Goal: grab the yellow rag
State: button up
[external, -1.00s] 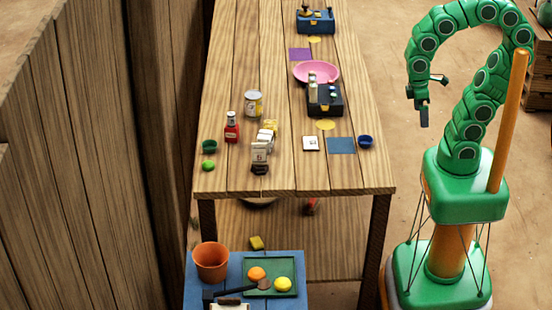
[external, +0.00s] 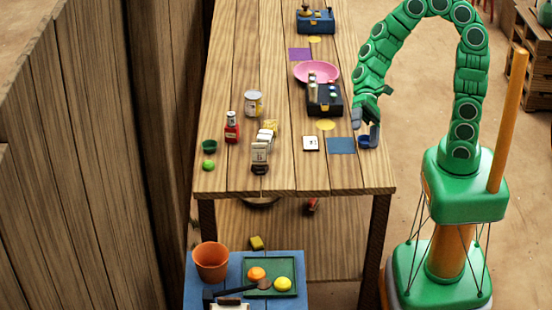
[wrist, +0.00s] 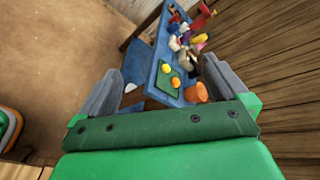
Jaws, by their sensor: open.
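A small crumpled yellow thing (external: 271,126), which may be the yellow rag, lies on the long wooden table behind the white containers, partly hidden by them. Flat yellow round patches lie near the dark box and farther back; I cannot tell if either is cloth. A yellow block (external: 257,243) shows low down, by the blue table. My gripper (external: 366,126) is open and empty over the right edge of the long table, near the blue cup. Its two grey fingers stand apart in the wrist view (wrist: 163,88), with no rag between them.
A blue cup (external: 364,142) and blue square (external: 341,146) are by my gripper. A red bottle (external: 232,130), tin (external: 253,104), pink bowl (external: 316,71) and dark box (external: 325,100) stand on the table. The blue table holds an orange pot (external: 211,262) and green tray (external: 290,268).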

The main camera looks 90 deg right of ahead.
jog(key=w+d+m+t, duration=0.6)
jog(key=w+d+m, duration=0.1)
jog(key=w, duration=0.5)
jog(key=m+t+h, duration=0.8)
jog(key=m+h, duration=0.3)
jog(key=m, duration=0.5)
send_over(274, 128)
jog(key=s+a, duration=0.3)
jog(key=a, duration=0.5)
notch_tip(274, 128, down, 16)
jog(key=s+d+f+m+g+h, duration=0.1)
jog(key=d+f+m, duration=0.1)
jog(key=d+f, duration=0.1)
jog(key=s+d+f+m+g+h, duration=0.1)
jog(key=d+f, duration=0.2)
jog(key=f, duration=0.1)
jog(key=s+d+f+m+h, duration=0.2)
jog(key=d+f, duration=0.2)
jog(key=shift+d+m+g, duration=0.1)
jog(key=shift+m+g, duration=0.2)
jog(key=shift+g, duration=0.1)
jog(key=shift+x, duration=1.2)
jog(key=shift+w+a+f, duration=0.1)
jog(key=shift+w+f, duration=0.35)
jog(key=shift+w, duration=0.15)
jog(key=shift+w+a+f, duration=0.15)
jog(key=shift+w+f, duration=0.3)
jog(key=shift+w, duration=0.2)
jog(key=shift+x, duration=1.2)
jog(key=shift+c, duration=0.3)
